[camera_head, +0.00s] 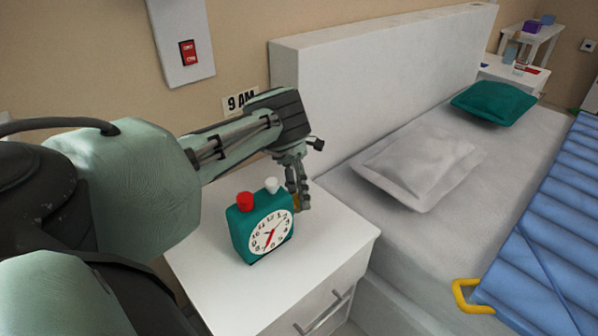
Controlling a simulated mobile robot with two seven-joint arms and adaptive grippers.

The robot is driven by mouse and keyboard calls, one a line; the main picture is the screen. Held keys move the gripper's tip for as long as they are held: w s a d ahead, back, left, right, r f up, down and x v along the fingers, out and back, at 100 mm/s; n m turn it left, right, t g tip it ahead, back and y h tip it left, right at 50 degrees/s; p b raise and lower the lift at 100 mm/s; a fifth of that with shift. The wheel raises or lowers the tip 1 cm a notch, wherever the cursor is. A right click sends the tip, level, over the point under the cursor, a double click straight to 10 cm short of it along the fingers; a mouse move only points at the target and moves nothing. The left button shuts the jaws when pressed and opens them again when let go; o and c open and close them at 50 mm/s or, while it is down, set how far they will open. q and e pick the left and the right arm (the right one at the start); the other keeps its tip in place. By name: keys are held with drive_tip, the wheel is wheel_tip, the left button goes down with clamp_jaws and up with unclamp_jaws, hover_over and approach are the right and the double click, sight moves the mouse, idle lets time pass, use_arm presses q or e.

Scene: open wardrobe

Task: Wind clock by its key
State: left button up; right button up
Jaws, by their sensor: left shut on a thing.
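A teal clock (261,225) with a white face and red hands stands upright on the white nightstand (330,248). A red button (245,201) and a white button (272,185) sit on its top. My left arm reaches in from the left behind the clock. My left gripper (298,198) is at the clock's back right side, shut on a small yellow-orange part, which looks like the key (295,201). Most of that part is hidden by the fingers and the clock. My right gripper is not in view.
A bed (400,225) with a white headboard, a grey pillow (418,165) and a teal pillow (493,102) stands right of the nightstand. A wall switch (188,53) and a "9 AM" sign (240,102) are behind. The nightstand top in front of the clock is clear.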

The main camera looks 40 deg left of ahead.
use_arm(q)
drive_tip(key=o, duration=1.2)
drive_tip(key=shift+s, duration=0.1)
drive_tip(key=shift+c, duration=0.2)
drive_tip(key=shift+r, duration=0.55)
wheel_tip(320, 180, up, 9)
drive_tip(key=shift+f, duration=0.1)
